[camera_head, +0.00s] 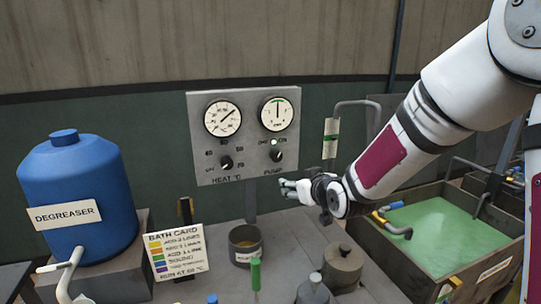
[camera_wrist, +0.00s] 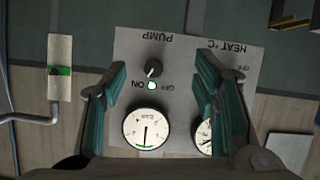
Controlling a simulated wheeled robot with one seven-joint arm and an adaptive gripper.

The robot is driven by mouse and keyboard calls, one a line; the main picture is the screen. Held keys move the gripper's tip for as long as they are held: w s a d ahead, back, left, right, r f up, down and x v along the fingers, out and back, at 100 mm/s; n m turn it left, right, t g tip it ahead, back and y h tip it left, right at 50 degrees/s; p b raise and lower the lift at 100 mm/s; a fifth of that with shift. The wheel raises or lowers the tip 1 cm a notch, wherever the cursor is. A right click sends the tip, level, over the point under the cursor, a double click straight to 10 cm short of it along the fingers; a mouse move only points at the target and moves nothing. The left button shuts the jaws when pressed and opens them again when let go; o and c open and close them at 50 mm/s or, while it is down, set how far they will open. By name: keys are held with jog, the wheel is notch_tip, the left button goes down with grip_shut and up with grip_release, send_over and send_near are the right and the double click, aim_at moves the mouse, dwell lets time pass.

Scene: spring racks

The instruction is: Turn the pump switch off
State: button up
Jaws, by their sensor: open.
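The pump switch is a small black knob (camera_head: 277,155) marked PUMP, low on the right side of a grey panel (camera_head: 203,108). A small pale-green, bright lamp (camera_head: 274,142) sits just above it, between the OFF and ON labels. My gripper (camera_head: 289,186) is in front of the panel, below and right of the knob in the head view. In the upside-down wrist view, the knob (camera_wrist: 153,69) lies between my two teal, spread fingers, with the lamp (camera_wrist: 152,86) beside it. The fingers are open and empty. The knob's exact pointing direction is too small to tell.
A HEAT knob (camera_head: 226,163) sits left on the same panel, with two dials above. A blue degreaser drum (camera_head: 78,190), a bath card (camera_head: 177,250) and pots (camera_head: 342,265) stand on the bench. A green bath tank (camera_head: 445,230) is at right.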

aim_at(278, 157)
jog(key=w+a+t, duration=0.1)
jog(key=w, duration=0.5)
jog(key=w+a+m+t+y+p, duration=0.1)
jog(key=w+t, duration=0.1)
jog(key=w, duration=0.3)
jog(key=w+a+t, duration=0.1)
jog(key=w+a, duration=0.1)
jog(key=w, duration=0.4)
jog(key=shift+w+f+m, duration=0.1)
jog(key=shift+w+m, duration=0.2)
jog(key=shift+m, duration=0.1)
jog(key=shift+c, duration=0.5)
jog(key=c, duration=1.1)
